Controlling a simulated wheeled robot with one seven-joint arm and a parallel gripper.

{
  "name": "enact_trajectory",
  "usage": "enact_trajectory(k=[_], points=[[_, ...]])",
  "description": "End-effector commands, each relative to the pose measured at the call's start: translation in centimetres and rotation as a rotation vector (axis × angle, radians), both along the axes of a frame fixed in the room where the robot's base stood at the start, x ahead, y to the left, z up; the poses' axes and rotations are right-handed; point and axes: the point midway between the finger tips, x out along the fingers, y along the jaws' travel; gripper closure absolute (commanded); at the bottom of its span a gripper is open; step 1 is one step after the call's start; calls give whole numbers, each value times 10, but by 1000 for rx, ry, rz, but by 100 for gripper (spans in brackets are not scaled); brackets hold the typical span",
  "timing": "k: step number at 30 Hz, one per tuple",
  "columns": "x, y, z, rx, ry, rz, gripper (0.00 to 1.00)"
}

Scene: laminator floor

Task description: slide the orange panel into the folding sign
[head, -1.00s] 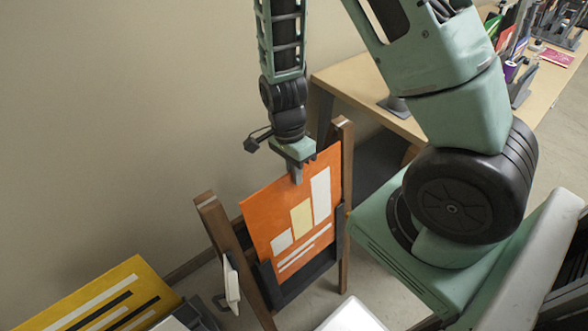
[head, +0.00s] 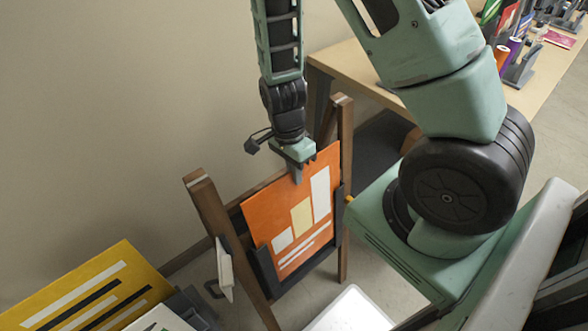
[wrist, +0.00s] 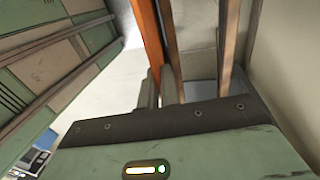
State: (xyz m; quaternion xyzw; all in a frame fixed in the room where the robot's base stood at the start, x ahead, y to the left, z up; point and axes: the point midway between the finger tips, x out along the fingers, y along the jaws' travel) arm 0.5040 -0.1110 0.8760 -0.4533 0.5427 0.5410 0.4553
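The orange panel (head: 289,217), with white and cream bars, stands tilted between the wooden legs of the folding sign (head: 344,235). My gripper (head: 297,176) is shut on the panel's top edge, near its middle. The sign's black holder (head: 296,279) runs along the panel's bottom and up both lower sides. The panel's bottom edge meets the holder; how deep it sits is hidden. In the wrist view, the panel (wrist: 147,42) shows as a thin orange strip running to my gripper (wrist: 164,88), beside the brown sign bars (wrist: 230,42).
A yellow panel (head: 82,290) with white and black stripes stands at the lower left. A white object (head: 224,268) is beside the sign's left leg. A wooden table (head: 375,83) is behind on the right. The wall is close on the left.

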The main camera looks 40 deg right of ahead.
Motion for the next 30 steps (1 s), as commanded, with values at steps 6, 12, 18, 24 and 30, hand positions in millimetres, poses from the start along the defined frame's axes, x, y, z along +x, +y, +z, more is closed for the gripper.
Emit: enact_trajectory(k=[6,12,18,24,30], points=[[-3,0,-18,0,0,-1,100],[-5,0,-31,1,1,0,100],[-7,0,-44,0,0,0,100],[-10,0,-56,1,1,0,100],[-11,0,-61,0,0,0,100]])
